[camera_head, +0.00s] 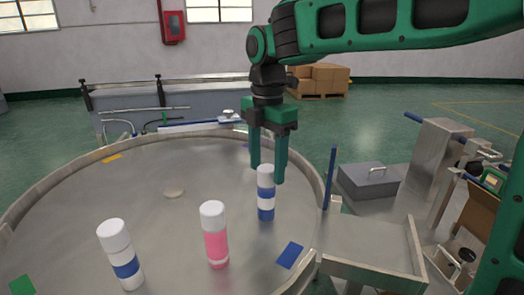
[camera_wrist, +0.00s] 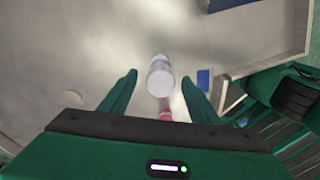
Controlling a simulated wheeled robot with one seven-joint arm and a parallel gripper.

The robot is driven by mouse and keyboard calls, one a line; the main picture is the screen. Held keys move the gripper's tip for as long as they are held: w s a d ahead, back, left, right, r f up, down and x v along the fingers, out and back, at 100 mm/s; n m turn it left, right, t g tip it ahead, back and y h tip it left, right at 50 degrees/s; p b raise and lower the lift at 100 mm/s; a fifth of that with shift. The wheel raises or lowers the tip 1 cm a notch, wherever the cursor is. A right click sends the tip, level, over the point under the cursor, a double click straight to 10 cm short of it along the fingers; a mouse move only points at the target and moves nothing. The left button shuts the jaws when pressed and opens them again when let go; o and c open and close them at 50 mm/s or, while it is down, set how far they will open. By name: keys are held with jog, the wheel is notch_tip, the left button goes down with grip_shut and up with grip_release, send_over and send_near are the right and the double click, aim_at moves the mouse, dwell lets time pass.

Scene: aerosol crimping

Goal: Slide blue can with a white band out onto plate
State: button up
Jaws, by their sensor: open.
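The blue can with a white band (camera_head: 266,208) stands upright on the round metal table near its right rim, with a white cap on top. In the wrist view its white top (camera_wrist: 160,78) shows between the fingers. My gripper (camera_head: 268,176) is open and points down, its fingertips on either side of the can's cap level. I cannot tell whether a finger touches it. A square metal plate (camera_head: 365,243) with a raised rim adjoins the table at the right.
A pink can (camera_head: 216,243) and a white can with a blue band (camera_head: 125,265) stand nearer the front. A blue square (camera_head: 289,255) marks the table beside the plate. An upright blue bar (camera_head: 329,177) stands at the table rim. A flat disc (camera_head: 174,194) lies left.

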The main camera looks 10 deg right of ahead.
aim_at(267, 186)
jog(key=shift+f, duration=3.15)
jog(key=c, duration=1.2)
jog(key=shift+c, duration=0.2)
